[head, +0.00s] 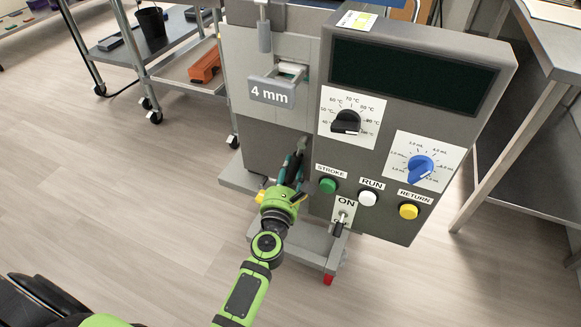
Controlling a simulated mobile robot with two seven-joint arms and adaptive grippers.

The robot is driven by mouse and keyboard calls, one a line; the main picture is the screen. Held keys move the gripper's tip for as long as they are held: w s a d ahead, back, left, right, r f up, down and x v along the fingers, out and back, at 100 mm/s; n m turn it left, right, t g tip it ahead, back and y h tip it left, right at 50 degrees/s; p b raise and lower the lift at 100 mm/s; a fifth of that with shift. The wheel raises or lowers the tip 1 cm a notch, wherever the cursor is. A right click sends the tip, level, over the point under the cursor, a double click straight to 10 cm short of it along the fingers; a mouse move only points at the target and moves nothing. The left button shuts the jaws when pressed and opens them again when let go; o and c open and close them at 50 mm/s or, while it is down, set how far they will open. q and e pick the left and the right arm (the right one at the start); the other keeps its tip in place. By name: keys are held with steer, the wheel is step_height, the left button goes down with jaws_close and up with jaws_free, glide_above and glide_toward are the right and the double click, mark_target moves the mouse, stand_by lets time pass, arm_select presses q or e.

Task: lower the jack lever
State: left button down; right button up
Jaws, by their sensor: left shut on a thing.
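The gummy depositor (402,50) is a grey machine standing in the upper middle of the head view. A short grey metal lever (302,147), which looks like the jack lever, sticks out of its front below the "4 mm" label. My left gripper (293,170) reaches up to it from below and is shut on it. The dark fingers hide the lower part of the lever. My right gripper is not in view.
Green, white and yellow buttons (368,199) and an ON toggle (338,226) sit just right of my left gripper. Two dials (347,121) are above them. A wheeled cart (165,68) stands behind left, a steel table (545,110) right. The floor at left is clear.

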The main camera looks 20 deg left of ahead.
arm_select(q)
steer(key=shift+w+d+r+n, duration=0.2)
steer(key=shift+d+r+n, duration=0.3)
steer(key=shift+d+n, duration=0.1)
steer(key=c, duration=0.8)
jaws_free()
steer(key=shift+d, duration=0.1)
steer(key=shift+s+f, duration=0.15)
steer(key=shift+f, duration=0.15)
